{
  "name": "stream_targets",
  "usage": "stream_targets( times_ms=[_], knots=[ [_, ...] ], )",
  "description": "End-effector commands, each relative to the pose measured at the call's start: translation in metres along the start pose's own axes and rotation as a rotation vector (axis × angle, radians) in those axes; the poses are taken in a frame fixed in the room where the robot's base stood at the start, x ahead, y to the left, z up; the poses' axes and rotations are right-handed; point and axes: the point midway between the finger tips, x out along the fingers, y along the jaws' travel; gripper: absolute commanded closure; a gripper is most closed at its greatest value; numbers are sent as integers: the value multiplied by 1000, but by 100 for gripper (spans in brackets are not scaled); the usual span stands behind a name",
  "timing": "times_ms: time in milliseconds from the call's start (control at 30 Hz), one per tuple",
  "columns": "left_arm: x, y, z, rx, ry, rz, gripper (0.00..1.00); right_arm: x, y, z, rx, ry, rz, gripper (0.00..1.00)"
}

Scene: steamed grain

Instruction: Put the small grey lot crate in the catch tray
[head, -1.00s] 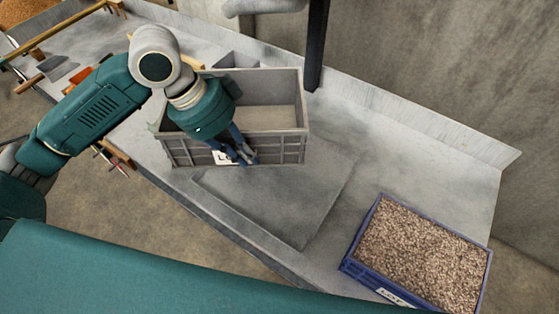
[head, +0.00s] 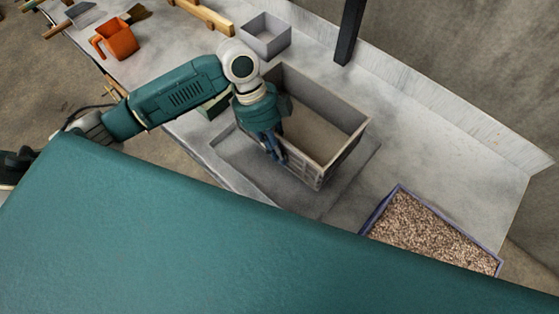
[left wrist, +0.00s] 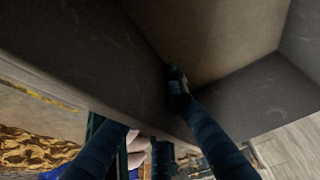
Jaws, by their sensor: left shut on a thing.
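The grey lot crate (head: 347,152) is open and looks empty. My left gripper (head: 277,152) is shut on its near wall, and the crate is turned at an angle. In the left wrist view, one finger is inside the crate (left wrist: 215,35) and the other outside the wall. The catch tray (head: 238,165) is a flat dark grey square on the bench. The crate is over it and hides much of it. I cannot tell whether the crate touches the tray. My right gripper is not in view.
A blue crate of grain (head: 425,225) stands to the right of the tray. A small grey box (head: 265,38) and a dark post (head: 348,35) are behind. An orange jug (head: 118,40) stands at the far left. The bench (head: 440,150) is clear behind the blue crate.

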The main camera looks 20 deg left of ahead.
Motion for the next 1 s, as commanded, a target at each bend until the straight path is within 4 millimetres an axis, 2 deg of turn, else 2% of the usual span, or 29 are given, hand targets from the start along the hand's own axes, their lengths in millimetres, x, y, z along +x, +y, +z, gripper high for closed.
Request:
stream_targets(
  times_ms=[100,267,533,967,1000],
  knots=[
    [15,0,6,0,1,-2,100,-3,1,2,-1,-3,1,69],
    [26,-1,11,0,1,-4,100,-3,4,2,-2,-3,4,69],
    [59,0,24,0,1,-3,100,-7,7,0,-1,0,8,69],
    [66,-1,28,1,0,-5,100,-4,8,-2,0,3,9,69],
    [66,0,28,0,-1,-2,80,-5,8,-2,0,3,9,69]
  ],
)
